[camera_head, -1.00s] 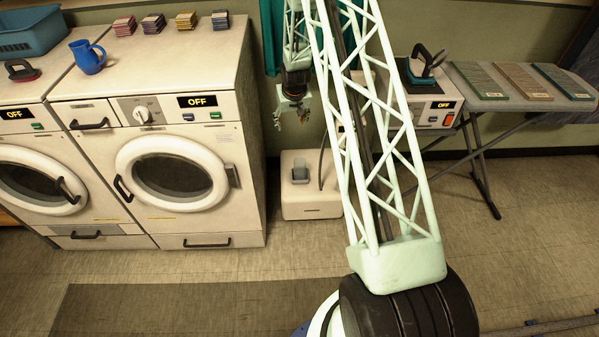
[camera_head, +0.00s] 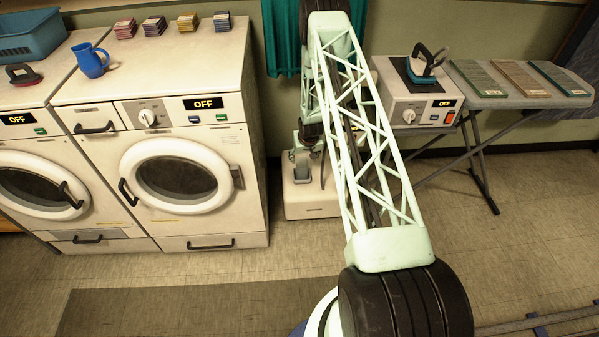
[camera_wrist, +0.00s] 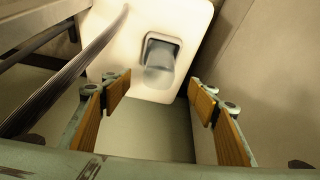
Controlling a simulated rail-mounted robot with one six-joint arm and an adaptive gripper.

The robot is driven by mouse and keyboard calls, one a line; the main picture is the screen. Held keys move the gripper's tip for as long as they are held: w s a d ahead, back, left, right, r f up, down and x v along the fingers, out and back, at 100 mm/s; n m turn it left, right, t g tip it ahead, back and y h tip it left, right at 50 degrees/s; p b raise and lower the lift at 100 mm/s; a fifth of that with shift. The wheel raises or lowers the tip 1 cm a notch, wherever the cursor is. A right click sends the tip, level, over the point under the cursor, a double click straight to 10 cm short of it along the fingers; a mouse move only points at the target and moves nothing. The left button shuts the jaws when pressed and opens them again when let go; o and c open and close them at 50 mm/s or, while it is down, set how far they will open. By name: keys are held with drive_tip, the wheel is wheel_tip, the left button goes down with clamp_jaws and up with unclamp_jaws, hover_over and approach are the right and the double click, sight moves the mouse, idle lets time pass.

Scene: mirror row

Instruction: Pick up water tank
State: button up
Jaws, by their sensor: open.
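The water tank, a small grey translucent container (camera_head: 302,173), sits in a slot in the top of a white box-shaped unit (camera_head: 312,207) on the floor. The tank shows clearly in the wrist view (camera_wrist: 159,66), in the slot of the white unit (camera_wrist: 190,22). My gripper (camera_wrist: 160,93) is open and empty, its wood-coloured finger pads on either side of the picture. The tank appears beyond the fingertips, between them and apart from them. In the head view, my gripper is small and partly hidden by my arm, just above the tank.
A dark ribbed hose (camera_wrist: 68,87) runs from the unit past the left finger. White washing machines (camera_head: 180,185) stand left of the unit. An ironing board (camera_head: 485,90) with an iron station (camera_head: 418,98) stands right. Floor in front is open.

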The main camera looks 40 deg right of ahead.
sight(302, 169)
drive_tip(key=shift+s+f, duration=0.1)
drive_tip(key=shift+f, duration=0.55)
drive_tip(key=shift+d+f, duration=0.1)
drive_tip(key=shift+f, duration=0.05)
drive_tip(key=b+x, duration=0.1)
drive_tip(key=x, duration=0.7)
drive_tip(key=shift+w+f+b, duration=0.2)
drive_tip(key=shift+f+b, duration=0.05)
drive_tip(key=shift+b, duration=0.05)
drive_tip(key=shift+b+x, duration=0.7)
drive_tip(key=shift+x, duration=1.75)
drive_tip(key=shift+c, duration=0.7)
drive_tip(key=c, duration=0.8)
